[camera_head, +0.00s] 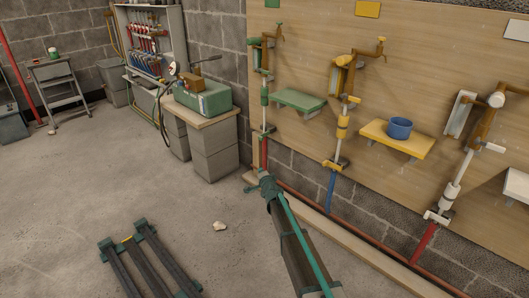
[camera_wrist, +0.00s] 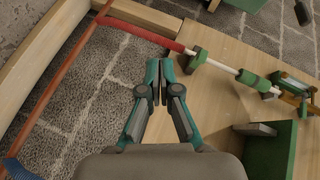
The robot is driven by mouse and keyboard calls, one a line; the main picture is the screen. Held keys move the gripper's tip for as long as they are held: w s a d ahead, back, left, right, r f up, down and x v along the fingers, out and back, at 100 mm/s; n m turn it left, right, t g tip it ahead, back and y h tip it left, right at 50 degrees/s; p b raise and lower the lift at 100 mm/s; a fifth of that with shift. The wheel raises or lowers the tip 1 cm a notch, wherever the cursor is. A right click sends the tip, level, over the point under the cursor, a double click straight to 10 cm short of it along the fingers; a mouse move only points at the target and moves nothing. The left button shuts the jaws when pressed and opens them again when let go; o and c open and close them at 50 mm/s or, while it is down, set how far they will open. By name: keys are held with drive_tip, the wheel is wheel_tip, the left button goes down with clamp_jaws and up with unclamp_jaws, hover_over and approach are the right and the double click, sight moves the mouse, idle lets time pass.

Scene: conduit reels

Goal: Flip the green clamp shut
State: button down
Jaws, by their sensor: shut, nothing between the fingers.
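The green clamp (camera_head: 262,133) is on the leftmost pipe column of the wooden board, where the white pipe meets the red hose (camera_head: 263,153). It shows in the wrist view (camera_wrist: 196,61), right of my gripper. The frames are too small to tell how its flap stands. My gripper (camera_head: 264,181) is low in front of the board, below the clamp and by the hose's lower part. In the wrist view my gripper (camera_wrist: 157,82) has its fingers together with nothing between them. It appears apart from the clamp.
A green shelf (camera_head: 299,101) juts from the board right of the green column. A yellow shelf (camera_head: 397,139) holds a blue cup (camera_head: 400,128). A bench (camera_head: 201,119) with a green case (camera_head: 204,100) stands left. A wooden kerb (camera_head: 349,241) runs along the wall's foot.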

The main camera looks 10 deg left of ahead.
drive_tip(key=w+d+r+m+t+h, duration=0.2)
drive_tip(key=w+d+r+m+t, duration=0.1)
drive_tip(key=r+m, duration=0.3)
drive_tip(key=shift+w+d+m+t+h, duration=0.3)
drive_tip(key=shift+w+d+t+h, duration=0.1)
drive_tip(key=shift+w, duration=0.2)
drive_tip(key=shift+w, duration=0.1)
drive_tip(key=w+a+b, duration=0.3)
drive_tip(key=w+a, duration=0.1)
drive_tip(key=w, duration=0.8)
drive_tip(key=shift+a, duration=0.35)
drive_tip(key=shift+a+r, duration=0.1)
